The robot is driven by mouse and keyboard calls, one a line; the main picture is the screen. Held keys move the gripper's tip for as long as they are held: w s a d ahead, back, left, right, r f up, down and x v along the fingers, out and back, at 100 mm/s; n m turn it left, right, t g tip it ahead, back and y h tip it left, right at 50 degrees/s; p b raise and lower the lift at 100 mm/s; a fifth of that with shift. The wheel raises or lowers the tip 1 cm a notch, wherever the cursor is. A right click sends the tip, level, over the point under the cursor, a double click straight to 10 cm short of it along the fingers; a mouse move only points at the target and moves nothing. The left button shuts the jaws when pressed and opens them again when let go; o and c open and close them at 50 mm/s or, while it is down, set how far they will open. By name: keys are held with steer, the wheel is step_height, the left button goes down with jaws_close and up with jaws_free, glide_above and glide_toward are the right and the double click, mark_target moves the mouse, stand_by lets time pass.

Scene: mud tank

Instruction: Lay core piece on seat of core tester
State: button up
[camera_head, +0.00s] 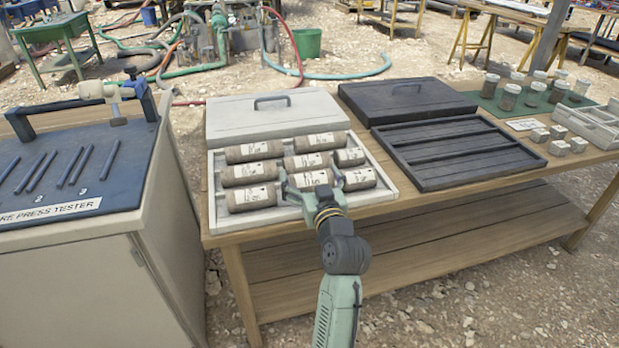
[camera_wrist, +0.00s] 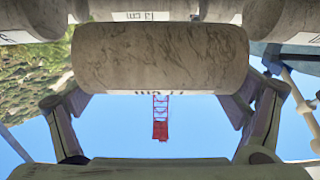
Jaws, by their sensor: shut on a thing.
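My gripper (camera_head: 312,188) is over the near row of the white core tray (camera_head: 212,192), shut on a core piece (camera_head: 308,178). That piece is a grey-brown cylinder with a white label, partly hidden by the fingers. In the wrist view the held core piece (camera_wrist: 160,58) lies across the space between my two fingers. I cannot tell whether it is clear of the tray floor. The core tester (camera_head: 70,170) stands at the left, with a blue top and a beige cabinet. I cannot make out its seat clearly.
Several other core pieces (camera_head: 254,151) lie in the tray close around my gripper. A grey lid (camera_head: 275,115) lies behind it. A dark slotted tray (camera_head: 457,150) is to the right on the wooden table (camera_head: 235,240). A blue frame (camera_head: 30,110) rises above the tester.

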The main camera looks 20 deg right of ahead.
mark_target(310, 177)
steer(key=shift+w+d+r, duration=0.1)
steer(key=shift+w, duration=0.5)
steer(key=shift+w+d+p, duration=0.15)
steer(key=shift+w+p, duration=0.15)
steer(key=shift+w, duration=0.3)
step_height(310, 177, down, 3)
steer(key=shift+r, duration=0.2)
steer(key=shift+f, duration=0.35)
steer(key=shift+f, duration=0.1)
steer(key=shift+f, duration=0.15)
steer(key=o, duration=1.5)
steer(key=shift+c, duration=0.2)
steer(key=shift+p, duration=0.35)
